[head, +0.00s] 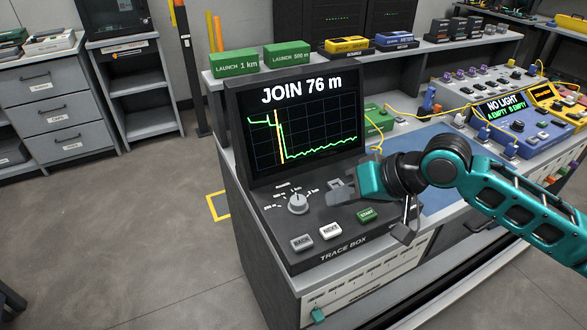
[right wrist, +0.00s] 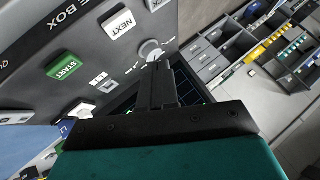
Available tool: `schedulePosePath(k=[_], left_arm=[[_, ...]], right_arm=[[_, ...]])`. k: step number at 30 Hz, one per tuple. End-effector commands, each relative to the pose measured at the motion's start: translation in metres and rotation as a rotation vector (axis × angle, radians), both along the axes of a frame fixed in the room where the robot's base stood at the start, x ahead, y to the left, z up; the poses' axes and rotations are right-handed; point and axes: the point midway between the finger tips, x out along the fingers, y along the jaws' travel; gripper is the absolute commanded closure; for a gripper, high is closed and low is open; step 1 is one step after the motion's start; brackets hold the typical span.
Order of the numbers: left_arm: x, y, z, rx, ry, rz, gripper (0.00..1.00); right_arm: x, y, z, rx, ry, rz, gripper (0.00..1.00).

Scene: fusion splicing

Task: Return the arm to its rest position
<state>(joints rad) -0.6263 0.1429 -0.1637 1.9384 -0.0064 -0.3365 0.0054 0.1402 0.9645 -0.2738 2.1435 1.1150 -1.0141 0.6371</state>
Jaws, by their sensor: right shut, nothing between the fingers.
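My right arm (head: 525,205) reaches in from the right in the head view. Its gripper (head: 338,192) is shut and empty over the trace box panel (head: 335,250), in front of the screen (head: 305,120). The screen reads "JOIN 76 m" with a green trace. The dial (head: 298,203) is left of the fingertips, and the green START button (head: 367,214) is below them. In the right wrist view the closed fingers (right wrist: 157,75) point toward the dial (right wrist: 150,50); I cannot tell whether they touch anything. My left gripper is not in view.
Green launch boxes (head: 234,63) stand on the shelf behind the screen. A blue device (head: 510,120) reading "NO LIGHT" and yellow cables (head: 400,112) are on the bench at right. Grey drawers (head: 35,100) stand at left. The floor (head: 120,240) left of the bench is clear.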

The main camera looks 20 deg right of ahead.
Motion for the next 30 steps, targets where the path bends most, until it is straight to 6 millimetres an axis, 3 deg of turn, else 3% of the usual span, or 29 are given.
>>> schedulePosePath(k=[5, 8, 16, 21, 30], left_arm=[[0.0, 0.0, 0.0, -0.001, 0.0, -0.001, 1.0], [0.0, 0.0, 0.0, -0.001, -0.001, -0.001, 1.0], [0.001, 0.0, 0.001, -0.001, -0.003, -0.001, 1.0], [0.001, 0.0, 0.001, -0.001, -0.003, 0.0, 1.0], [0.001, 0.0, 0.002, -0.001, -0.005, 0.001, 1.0]], right_arm=[[-0.005, 0.005, -0.007, -0.013, -0.002, 0.015, 1.0], [-0.019, 0.016, -0.025, -0.053, -0.005, 0.052, 1.0], [-0.084, 0.044, -0.085, -0.269, -0.009, 0.141, 1.0], [-0.127, 0.04, -0.107, -0.41, 0.046, 0.134, 1.0], [-0.2, 0.016, -0.124, -0.599, 0.235, 0.088, 1.0]])
